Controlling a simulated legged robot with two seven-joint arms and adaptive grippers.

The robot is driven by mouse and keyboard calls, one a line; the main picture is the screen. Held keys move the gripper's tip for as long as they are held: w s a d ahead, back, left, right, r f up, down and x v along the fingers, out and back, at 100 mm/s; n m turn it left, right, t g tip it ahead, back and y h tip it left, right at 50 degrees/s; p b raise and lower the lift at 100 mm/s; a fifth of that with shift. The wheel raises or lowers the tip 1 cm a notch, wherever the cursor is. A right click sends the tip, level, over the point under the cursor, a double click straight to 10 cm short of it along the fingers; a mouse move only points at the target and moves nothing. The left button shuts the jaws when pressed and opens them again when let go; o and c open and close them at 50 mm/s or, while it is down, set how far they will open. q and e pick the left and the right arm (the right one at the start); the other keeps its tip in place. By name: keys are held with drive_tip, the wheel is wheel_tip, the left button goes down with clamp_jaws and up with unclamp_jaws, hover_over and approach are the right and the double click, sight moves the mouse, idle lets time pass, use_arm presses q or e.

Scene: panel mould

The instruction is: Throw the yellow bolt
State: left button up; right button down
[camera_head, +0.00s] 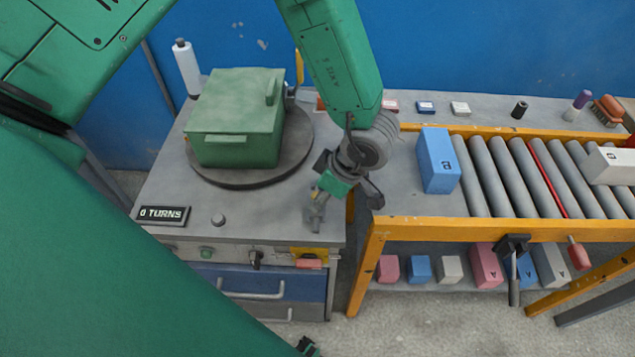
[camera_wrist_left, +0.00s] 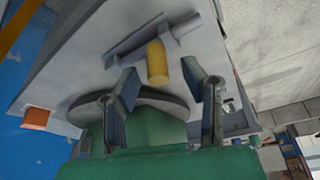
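The yellow bolt (camera_wrist_left: 157,63) shows in the left wrist view as a short yellow grip on a grey bar (camera_wrist_left: 140,37), against a pale grey surface. My left gripper (camera_head: 342,203) hangs over the right end of the grey bench, right of the turntable. In the left wrist view its two fingers (camera_wrist_left: 160,82) are spread apart, with the yellow grip framed in the gap between them. I cannot tell whether a finger touches it. My right gripper is not in view.
A green box (camera_head: 235,120) stands on a dark turntable (camera_head: 215,181) left of the gripper. A counter sign (camera_head: 163,214) reading about "0 TURNS" lies at the front. A roller conveyor (camera_head: 510,175) with a blue block (camera_head: 437,160) stands close to the right.

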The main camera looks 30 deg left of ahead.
use_arm(q)
drive_tip(key=v, duration=0.9)
drive_tip(key=shift+r, duration=0.25)
